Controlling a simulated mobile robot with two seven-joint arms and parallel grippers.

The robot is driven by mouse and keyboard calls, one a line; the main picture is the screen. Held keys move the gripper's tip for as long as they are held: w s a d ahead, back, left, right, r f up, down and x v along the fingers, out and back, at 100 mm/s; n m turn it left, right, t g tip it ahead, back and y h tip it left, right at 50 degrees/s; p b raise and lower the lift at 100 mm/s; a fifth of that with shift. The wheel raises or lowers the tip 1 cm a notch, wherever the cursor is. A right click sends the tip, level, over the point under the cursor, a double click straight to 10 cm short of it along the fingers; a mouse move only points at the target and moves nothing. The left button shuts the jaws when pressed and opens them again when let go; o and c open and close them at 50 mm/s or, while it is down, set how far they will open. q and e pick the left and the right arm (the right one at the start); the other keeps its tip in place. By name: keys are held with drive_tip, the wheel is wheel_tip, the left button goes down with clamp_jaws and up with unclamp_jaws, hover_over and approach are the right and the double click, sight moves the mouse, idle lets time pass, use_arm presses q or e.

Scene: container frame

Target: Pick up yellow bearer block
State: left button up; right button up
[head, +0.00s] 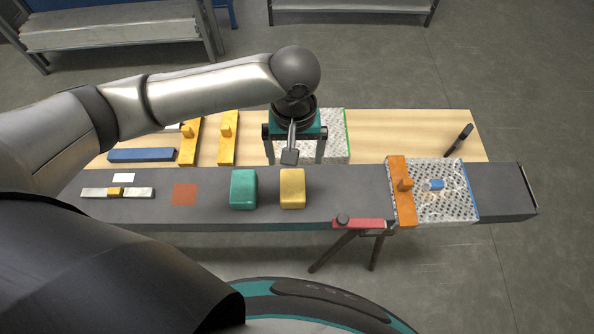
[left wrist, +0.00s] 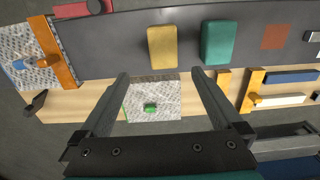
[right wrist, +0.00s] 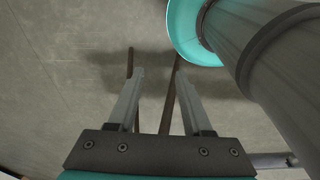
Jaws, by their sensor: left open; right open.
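The yellow bearer block (head: 292,188) stands on the dark grey strip of the bench, right of a similar teal block (head: 243,189). In the left wrist view the yellow block (left wrist: 162,47) lies ahead of the fingers, with the teal block (left wrist: 218,42) to its right. My left gripper (head: 294,160) is open and empty, just behind the yellow block and above the patterned plate with the green edge. In the right wrist view my right gripper (right wrist: 158,75) is open and empty, over bare floor. My right gripper does not show in the head view.
Orange clamps (head: 228,138) and a blue bar (head: 142,155) lie on the wooden part at left. An orange bar (head: 401,190) crosses a second patterned plate (head: 452,205) at right. An orange-red square (head: 184,194) marks the strip.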

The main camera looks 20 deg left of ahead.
use_arm(q)
hover_over(293, 188)
wheel_tip(293, 188, down, 5)
drive_tip(key=shift+w+d+f+b, duration=0.1)
drive_tip(key=shift+f+b, duration=0.1)
drive_tip(key=shift+b, duration=0.1)
wheel_tip(293, 188, down, 4)
drive_tip(key=shift+w+r, duration=0.1)
drive_tip(key=shift+r, duration=0.05)
drive_tip(key=shift+f, duration=0.4)
drive_tip(key=f, duration=0.2)
drive_tip(key=f+b, duration=0.1)
drive_tip(key=f, duration=0.1)
drive_tip(key=shift+s+f, duration=0.2)
drive_tip(key=shift+f, duration=0.2)
use_arm(e)
drive_tip(key=s, duration=0.1)
drive_tip(key=s+f, duration=0.1)
drive_tip(key=shift+s+d+f, duration=0.25)
drive_tip(key=shift+s+f, duration=0.05)
drive_tip(key=shift+s, duration=0.1)
use_arm(q)
drive_tip(key=shift+c, duration=0.2)
drive_tip(key=c, duration=1.2)
use_arm(e)
drive_tip(key=shift+s+g, duration=0.2)
drive_tip(key=shift+g, duration=0.1)
